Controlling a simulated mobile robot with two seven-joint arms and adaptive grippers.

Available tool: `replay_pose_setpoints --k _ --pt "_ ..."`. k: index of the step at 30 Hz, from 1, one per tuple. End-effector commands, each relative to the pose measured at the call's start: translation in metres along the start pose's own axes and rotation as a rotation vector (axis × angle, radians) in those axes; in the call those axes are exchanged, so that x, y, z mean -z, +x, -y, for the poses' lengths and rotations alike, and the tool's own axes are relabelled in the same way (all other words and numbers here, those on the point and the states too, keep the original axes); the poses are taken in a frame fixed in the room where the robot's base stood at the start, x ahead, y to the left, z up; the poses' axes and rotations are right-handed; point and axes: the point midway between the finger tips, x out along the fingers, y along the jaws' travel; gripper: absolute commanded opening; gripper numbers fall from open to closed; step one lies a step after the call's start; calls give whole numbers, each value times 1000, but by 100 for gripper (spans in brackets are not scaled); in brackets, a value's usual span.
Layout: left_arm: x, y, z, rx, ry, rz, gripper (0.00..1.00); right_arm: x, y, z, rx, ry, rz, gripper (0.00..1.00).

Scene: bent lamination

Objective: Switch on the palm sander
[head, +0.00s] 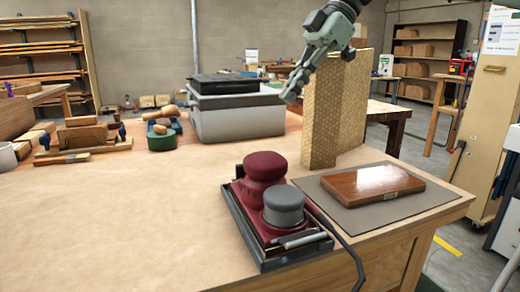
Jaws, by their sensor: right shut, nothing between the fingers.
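The palm sander (264,170) lies on the workbench near its front right part. It has a dark red body with a rounded top, a grey round cap at its front and a dark flat base with a metal clamp bar. A dark cord runs from its right side over the bench's front edge. I cannot make out its switch. My right gripper (290,97) comes in from the top, pointing down and left. It is shut and empty, well above the sander and apart from it. My left gripper is not in view.
A wooden block (386,181) lies on a grey mat (345,215) right of the sander. Tall patterned panels (335,110) stand behind it. A grey bin (235,120) with a black lid stands farther back. Hand tools (90,138) lie at the left. The bench's left front is clear.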

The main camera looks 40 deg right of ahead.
Motion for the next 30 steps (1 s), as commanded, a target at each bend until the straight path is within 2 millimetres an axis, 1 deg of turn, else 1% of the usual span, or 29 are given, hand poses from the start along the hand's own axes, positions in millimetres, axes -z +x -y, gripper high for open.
replay_pose_setpoints --k 7,11,14,21,25,30 --pt "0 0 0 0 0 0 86 0 1 0 0 0 0 0" --pt "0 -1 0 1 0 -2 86 -1 10 0 3 0 0 0" --pt "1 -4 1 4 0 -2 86 -1 26 1 4 -1 -1 0" --pt "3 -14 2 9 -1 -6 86 -1 77 1 5 -1 -1 0" --pt "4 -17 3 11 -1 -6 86 -1 103 1 5 -1 -1 0" --pt "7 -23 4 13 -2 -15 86 -19 119 0 2 1 -2 0"
